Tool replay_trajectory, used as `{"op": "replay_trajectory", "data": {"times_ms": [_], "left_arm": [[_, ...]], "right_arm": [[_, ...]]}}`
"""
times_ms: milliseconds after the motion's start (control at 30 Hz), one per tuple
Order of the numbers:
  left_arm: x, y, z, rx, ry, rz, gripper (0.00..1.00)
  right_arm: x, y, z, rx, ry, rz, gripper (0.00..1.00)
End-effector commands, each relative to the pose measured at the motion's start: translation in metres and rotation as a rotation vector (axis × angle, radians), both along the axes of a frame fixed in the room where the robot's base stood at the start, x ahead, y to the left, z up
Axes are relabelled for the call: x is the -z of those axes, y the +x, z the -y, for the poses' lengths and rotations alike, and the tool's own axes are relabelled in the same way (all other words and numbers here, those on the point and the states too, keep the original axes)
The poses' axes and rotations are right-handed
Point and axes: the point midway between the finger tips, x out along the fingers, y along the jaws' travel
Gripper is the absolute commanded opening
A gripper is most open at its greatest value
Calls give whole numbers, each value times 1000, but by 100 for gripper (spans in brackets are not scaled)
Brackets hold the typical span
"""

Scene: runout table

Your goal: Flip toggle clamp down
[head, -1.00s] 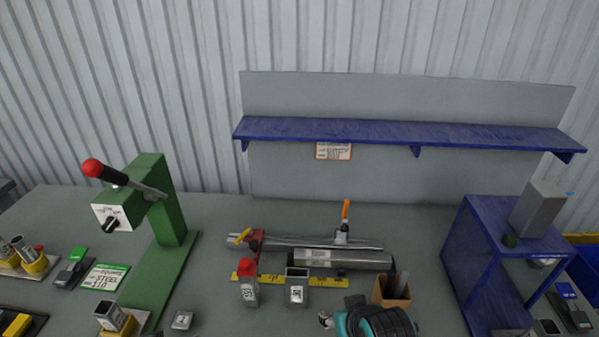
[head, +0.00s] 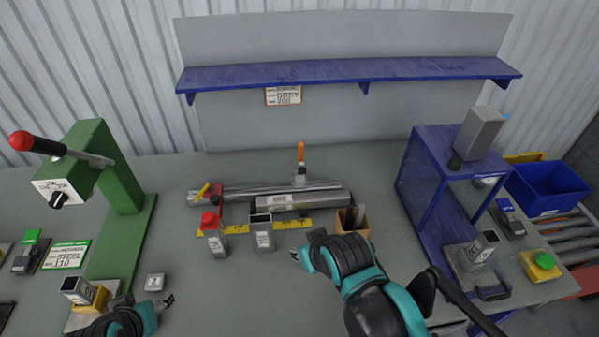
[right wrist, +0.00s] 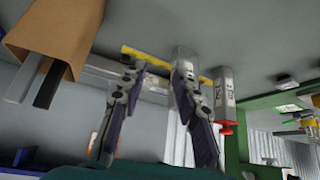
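The toggle clamp (head: 300,180) stands at the back of the table behind steel tubes, its orange handle (head: 301,153) pointing straight up. My right gripper (head: 297,257) is in front of the clamp and to the right of an upright grey tube, apart from the handle. In the right wrist view its two fingers (right wrist: 156,82) are spread with nothing held between them. My left gripper (head: 168,301) is low at the left, near the green press base and far from the clamp; its opening is too small to judge.
A green press (head: 125,180) stands left, a blue stand (head: 420,190) right. A blue shelf (head: 350,72) hangs above.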

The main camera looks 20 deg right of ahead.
Motion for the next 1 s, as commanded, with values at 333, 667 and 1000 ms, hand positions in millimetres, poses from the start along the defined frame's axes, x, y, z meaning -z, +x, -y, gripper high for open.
{"op": "replay_trajectory", "data": {"times_ms": [333, 667, 1000], "left_arm": [[-50, 0, 0, 0, 0, 0, 58], [-107, 0, 0, 0, 0, 0, 58], [-166, 0, 0, 0, 0, 0, 58]], "right_arm": [[-93, 61, 12, 19, -12, -101, 0], [-173, 156, 34, 46, -25, -247, 0], [-210, 254, 65, 74, -31, -398, 0]]}}
